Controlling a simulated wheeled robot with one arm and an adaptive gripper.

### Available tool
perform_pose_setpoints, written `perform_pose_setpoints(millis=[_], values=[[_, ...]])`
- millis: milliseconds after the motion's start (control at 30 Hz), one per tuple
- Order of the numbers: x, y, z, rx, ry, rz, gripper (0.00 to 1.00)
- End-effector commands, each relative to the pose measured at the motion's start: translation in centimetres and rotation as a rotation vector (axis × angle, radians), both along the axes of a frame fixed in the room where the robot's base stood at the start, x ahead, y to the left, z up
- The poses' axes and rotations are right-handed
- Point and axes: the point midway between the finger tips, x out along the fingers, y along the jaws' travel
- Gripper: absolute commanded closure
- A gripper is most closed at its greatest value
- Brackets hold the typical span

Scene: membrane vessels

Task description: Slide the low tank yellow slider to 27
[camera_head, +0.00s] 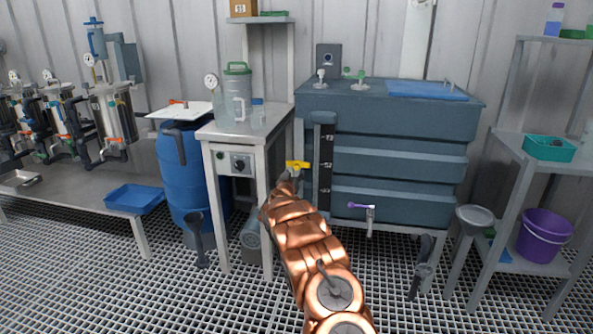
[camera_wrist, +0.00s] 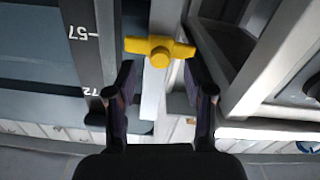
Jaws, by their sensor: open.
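The yellow slider (camera_head: 299,165) sits on a pale upright rail at the left side of the large dark blue tank (camera_head: 400,150). In the wrist view the yellow slider (camera_wrist: 160,51) is a T-shaped handle with a rounded middle knob. My gripper (camera_wrist: 160,85) is open, with one dark finger on each side of the rail and the slider just beyond the fingertips. It appears not to touch the slider. A dark scale strip (camera_wrist: 84,50) with white marks runs beside the rail; its numbers are only partly readable. In the head view my gripper (camera_head: 288,180) is mostly hidden by my arm.
A grey stand (camera_head: 222,150) with a control panel is close on the left, and its frame shows near my gripper. A purple-handled tap (camera_head: 369,208) juts from the tank front. A shelf with a purple bucket (camera_head: 543,235) stands at the right.

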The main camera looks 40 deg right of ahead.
Motion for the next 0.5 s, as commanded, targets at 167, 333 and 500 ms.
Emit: perform_pose_setpoints(millis=[167,333,500], values=[[0.9,-1.0,0.0,0.001,-0.003,0.001,0.47],[1.4,-2.1,0.0,-0.002,-0.004,-0.001,0.47],[2.2,-2.8,0.1,0.003,-0.005,0.002,0.47]])
